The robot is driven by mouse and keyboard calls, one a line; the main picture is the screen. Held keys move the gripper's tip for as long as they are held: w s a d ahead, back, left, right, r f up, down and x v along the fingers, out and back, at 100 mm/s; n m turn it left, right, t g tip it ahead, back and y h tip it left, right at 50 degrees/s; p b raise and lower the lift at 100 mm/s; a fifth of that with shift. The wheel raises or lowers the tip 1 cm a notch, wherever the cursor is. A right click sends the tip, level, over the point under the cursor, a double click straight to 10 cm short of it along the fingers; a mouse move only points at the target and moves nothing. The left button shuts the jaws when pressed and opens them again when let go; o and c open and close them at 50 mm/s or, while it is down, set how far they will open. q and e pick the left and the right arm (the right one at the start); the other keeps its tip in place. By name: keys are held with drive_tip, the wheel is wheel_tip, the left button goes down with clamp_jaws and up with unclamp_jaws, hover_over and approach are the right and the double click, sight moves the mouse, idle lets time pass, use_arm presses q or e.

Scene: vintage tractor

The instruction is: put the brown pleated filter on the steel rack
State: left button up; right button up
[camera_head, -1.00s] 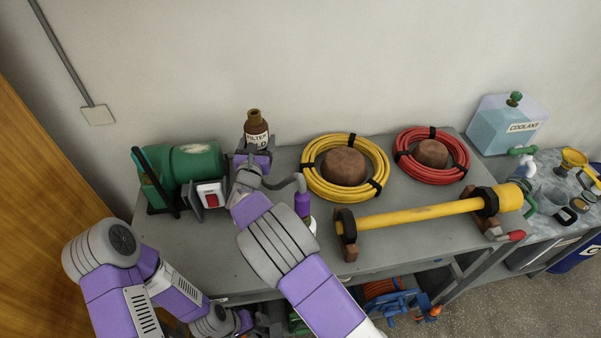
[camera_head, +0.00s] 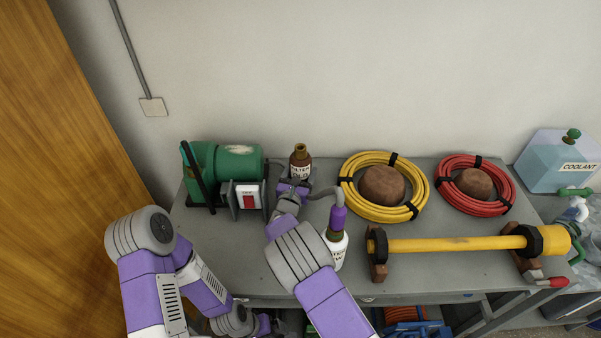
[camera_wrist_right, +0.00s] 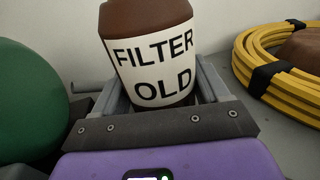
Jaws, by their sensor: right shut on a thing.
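The brown filter (camera_head: 300,160) has a white label reading FILTER OLD. It stands upright between the green machine and the yellow coil, at the back of the grey bench. My right gripper (camera_head: 293,186) is shut on it. In the right wrist view the filter (camera_wrist_right: 150,62) sits between the two grey fingers of the right gripper (camera_wrist_right: 158,95). I cannot tell whether its base touches the bench. The left arm bends down at the lower left; its gripper (camera_head: 266,325) is partly cut off at the bottom edge, its jaws unclear. I cannot make out a separate steel rack.
The grey bench (camera_head: 230,265) holds a green machine (camera_head: 238,162), yellow coil (camera_head: 350,200), red coil (camera_head: 508,190), a white purple-topped bottle (camera_head: 337,250) beside my right wrist, and a yellow shaft (camera_head: 450,244) on brown blocks. A coolant tank (camera_head: 550,165) stands at far right.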

drive_tip(key=o, duration=1.4)
drive_tip(key=shift+r, duration=0.1)
drive_tip(key=v, duration=0.7)
drive_tip(key=shift+s+a+b, duration=0.1)
drive_tip(key=shift+s+b, duration=0.15)
drive_tip(key=shift+b, duration=0.05)
